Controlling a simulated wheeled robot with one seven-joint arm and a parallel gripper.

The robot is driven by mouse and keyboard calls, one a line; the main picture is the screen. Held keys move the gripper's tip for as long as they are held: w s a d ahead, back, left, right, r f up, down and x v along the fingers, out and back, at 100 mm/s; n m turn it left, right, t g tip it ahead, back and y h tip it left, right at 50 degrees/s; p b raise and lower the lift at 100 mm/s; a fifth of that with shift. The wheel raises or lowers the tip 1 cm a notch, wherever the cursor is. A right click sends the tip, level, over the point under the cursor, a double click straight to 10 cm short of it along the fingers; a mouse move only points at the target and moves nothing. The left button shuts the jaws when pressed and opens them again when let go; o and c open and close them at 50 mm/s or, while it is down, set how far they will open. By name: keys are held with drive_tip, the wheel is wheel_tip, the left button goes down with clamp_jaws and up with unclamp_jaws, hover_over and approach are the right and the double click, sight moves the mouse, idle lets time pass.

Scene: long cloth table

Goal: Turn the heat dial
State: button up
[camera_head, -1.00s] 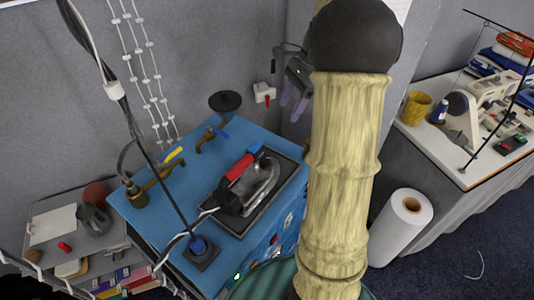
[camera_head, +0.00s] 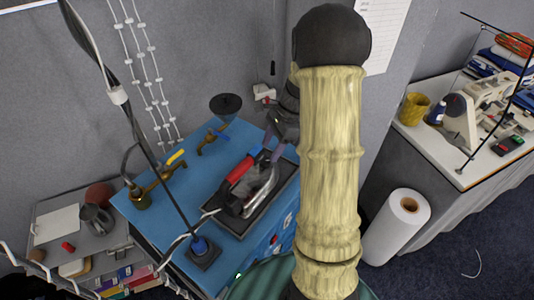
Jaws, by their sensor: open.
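A blue station (camera_head: 190,182) stands left of my arm. An iron with a red handle (camera_head: 240,168) and a metal body lies on the dark tray (camera_head: 220,222) on its top. The front panel (camera_head: 273,240) of the station shows small white and red parts and a green light (camera_head: 238,275). I cannot tell which of these is the heat dial, since my arm hides part of that side. My gripper (camera_head: 276,148) is open and empty, over the far right part of the station near the iron's far end. My arm partly covers it.
Brass pipes with a yellow-handled valve (camera_head: 176,157) and a black funnel-shaped part (camera_head: 225,104) stand at the station's back. A dark cable pole rises from its black base (camera_head: 202,252). A white roll (camera_head: 398,228) stands on the floor at right, below the sewing table (camera_head: 440,150).

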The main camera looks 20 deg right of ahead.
sight(265, 160)
drive_tip(key=shift+p+x, duration=0.3)
drive_tip(key=shift+x, duration=1.9)
drive_tip(key=c, duration=1)
drive_tip(key=shift+n, duration=0.5)
drive_tip(key=n, duration=0.1)
drive_tip(key=n+g+p, duration=0.1)
drive_tip(key=n, duration=0.1)
drive_tip(key=n+g, duration=0.1)
drive_tip(key=n, duration=0.1)
drive_tip(key=shift+w+r+h+p, duration=0.1)
drive_tip(key=shift+w+h+p, duration=0.2)
drive_tip(key=shift+h, duration=0.1)
drive_tip(key=n+g, duration=0.1)
drive_tip(key=n, duration=0.2)
drive_tip(key=n+h, duration=0.1)
drive_tip(key=n, duration=0.2)
drive_tip(key=shift+a+g+h, duration=0.15)
drive_tip(key=shift+g+h, duration=0.15)
drive_tip(key=shift+g, duration=0.1)
